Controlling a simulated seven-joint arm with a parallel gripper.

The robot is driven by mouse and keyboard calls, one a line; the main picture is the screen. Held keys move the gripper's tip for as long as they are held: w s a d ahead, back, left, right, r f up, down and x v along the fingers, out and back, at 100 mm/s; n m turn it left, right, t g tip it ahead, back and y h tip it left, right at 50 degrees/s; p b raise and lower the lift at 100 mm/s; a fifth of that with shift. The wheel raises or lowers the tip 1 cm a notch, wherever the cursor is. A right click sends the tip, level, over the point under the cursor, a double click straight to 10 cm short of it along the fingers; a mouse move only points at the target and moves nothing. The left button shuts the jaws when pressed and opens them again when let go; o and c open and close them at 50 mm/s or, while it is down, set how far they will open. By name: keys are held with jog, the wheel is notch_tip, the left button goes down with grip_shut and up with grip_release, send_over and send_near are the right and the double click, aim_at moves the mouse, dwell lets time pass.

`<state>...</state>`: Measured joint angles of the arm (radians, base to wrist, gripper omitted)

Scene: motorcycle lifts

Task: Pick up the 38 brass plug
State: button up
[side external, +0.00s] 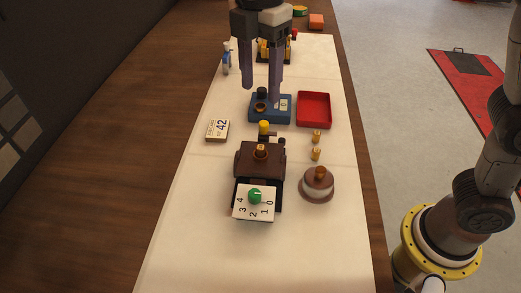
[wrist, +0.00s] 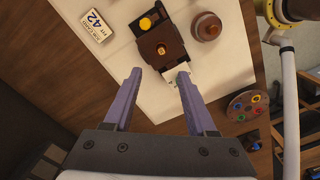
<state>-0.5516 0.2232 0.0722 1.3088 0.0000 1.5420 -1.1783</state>
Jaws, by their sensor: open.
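Two small brass plugs lie on the white mat right of centre in the side view, one farther (side external: 316,136) and one nearer (side external: 316,154). I cannot read a number on either. Another brass piece sits on top of the brown block (side external: 245,160), which also shows in the wrist view (wrist: 165,48). My gripper (side external: 260,95) is open and empty, pointing down above the blue block (side external: 284,116), left of and beyond the two loose plugs. The gripper also shows in the wrist view (wrist: 158,77), with nothing between its fingers. The loose plugs are not clear in the wrist view.
A red tray (side external: 328,122) stands right of the blue block. A card marked 42 (side external: 218,131) lies left. A white numbered dial plate (side external: 242,214) with a green knob is in front. The near mat is clear.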

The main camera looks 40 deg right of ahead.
send_over(260, 147)
jog(key=f, duration=0.8)
jog(key=shift+w+d, duration=0.15)
jog(key=shift+d, duration=0.05)
jog(key=shift+a+f, duration=0.1)
jog(key=shift+f, duration=2.6)
grip_shut()
